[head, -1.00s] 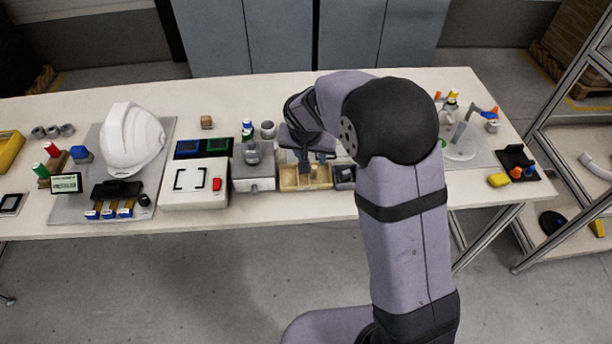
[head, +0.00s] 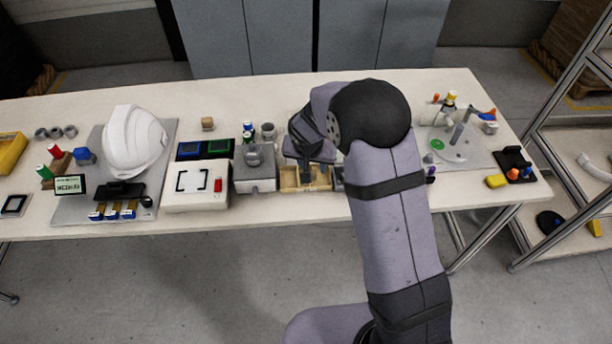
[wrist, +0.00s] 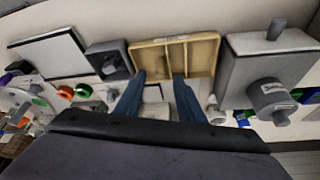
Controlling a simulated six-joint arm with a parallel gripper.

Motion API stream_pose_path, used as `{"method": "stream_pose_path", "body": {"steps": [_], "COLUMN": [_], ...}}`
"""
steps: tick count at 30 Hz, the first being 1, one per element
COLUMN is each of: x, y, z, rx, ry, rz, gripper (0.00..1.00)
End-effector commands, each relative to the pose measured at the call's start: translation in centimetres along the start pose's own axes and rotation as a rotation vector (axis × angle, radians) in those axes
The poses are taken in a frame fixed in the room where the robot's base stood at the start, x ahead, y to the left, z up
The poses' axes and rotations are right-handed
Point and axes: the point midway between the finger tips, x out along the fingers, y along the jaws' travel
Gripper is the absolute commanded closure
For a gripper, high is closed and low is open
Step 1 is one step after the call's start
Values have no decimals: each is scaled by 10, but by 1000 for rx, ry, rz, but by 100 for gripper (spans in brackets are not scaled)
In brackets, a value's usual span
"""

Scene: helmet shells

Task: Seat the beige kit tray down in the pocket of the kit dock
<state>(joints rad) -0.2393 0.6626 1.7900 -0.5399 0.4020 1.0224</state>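The beige kit tray (head: 291,187) lies on the bench near its front edge, just left of my arm. In the wrist view the tray (wrist: 200,62) shows its divided compartments. My gripper (head: 315,178) is over the tray's right part, fingers pointing down. In the wrist view its two dark blue fingers (wrist: 159,75) stand apart with nothing seen between their tips, which lie at the tray's near side. Whether they touch it I cannot tell. I cannot identify the kit dock for sure; a black-framed white plate (wrist: 52,58) at left in the wrist view may be it.
A grey block with a round fitting (head: 255,178) stands close left of the tray. A small dark grey box (wrist: 108,60) stands close on its other side. Further left are a white box (head: 195,190) and a white helmet shell (head: 133,142). My arm hides bench space at right.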

Motion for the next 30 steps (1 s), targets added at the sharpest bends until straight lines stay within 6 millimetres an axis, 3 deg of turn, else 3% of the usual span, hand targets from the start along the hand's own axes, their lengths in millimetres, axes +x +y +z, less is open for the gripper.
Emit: {"method": "stream_pose_path", "body": {"steps": [7,17,21,30], "x": [22,26,25,25], "y": [0,0,0,0], "z": [0,0,0,0], "rx": [0,0,0,0], "ry": [-1,0,0,0], "rz": [1,0,0,0], "gripper": [65,65,98,100]}}
